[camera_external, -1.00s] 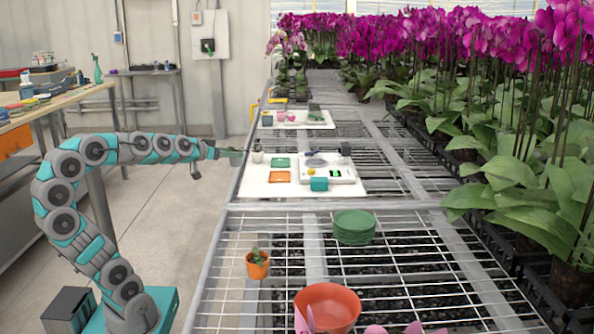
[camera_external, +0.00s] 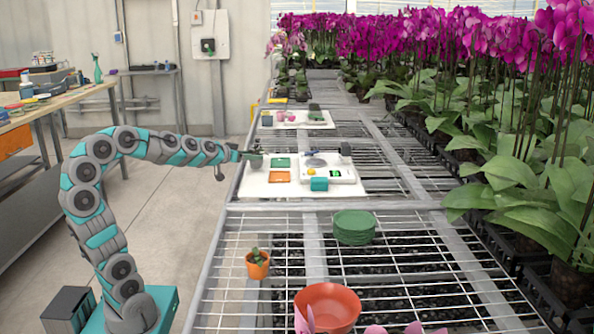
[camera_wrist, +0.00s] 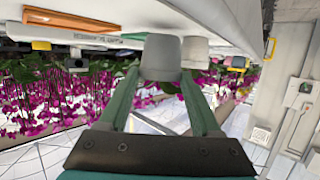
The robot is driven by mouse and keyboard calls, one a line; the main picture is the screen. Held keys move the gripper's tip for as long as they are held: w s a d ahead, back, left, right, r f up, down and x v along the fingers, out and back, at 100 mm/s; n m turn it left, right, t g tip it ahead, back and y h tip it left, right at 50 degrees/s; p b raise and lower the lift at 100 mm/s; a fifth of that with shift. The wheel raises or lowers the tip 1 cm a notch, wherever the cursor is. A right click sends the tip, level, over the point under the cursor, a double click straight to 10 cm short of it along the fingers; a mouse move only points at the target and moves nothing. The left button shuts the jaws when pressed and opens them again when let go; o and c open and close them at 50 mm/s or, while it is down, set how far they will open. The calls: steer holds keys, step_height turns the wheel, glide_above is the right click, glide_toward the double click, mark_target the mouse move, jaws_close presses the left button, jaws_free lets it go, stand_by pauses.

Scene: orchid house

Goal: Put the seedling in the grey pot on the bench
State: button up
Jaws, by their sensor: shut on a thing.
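My gripper (camera_wrist: 160,85) is shut on a grey pot (camera_wrist: 160,57), which sits between its two green fingertips. The wrist view is upside down, and dark green leaves show at the pot's open end, so it seems to hold the seedling (camera_wrist: 168,88). In the external view my gripper (camera_external: 245,156) is at the bench's left edge, by the near white tray (camera_external: 258,190). The grey pot (camera_external: 256,163) is small there; whether it touches the tray I cannot tell. A paler pot (camera_wrist: 196,53) stands just beyond it in the wrist view.
The tray holds a white scale (camera_external: 340,171), a green card (camera_external: 281,162), an orange card (camera_external: 280,177) and a teal box (camera_external: 319,184). Nearer on the wire bench are an orange pot with a plant (camera_external: 258,268), green saucers (camera_external: 354,228) and a red bowl (camera_external: 330,306). Orchids (camera_external: 520,130) line the right.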

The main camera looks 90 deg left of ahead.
steer(key=shift+f, duration=0.45)
steer(key=shift+f, duration=0.15)
steer(key=o, duration=1.4)
steer(key=shift+r, duration=0.3)
steer(key=v, duration=1.2)
steer(key=shift+f, duration=0.1)
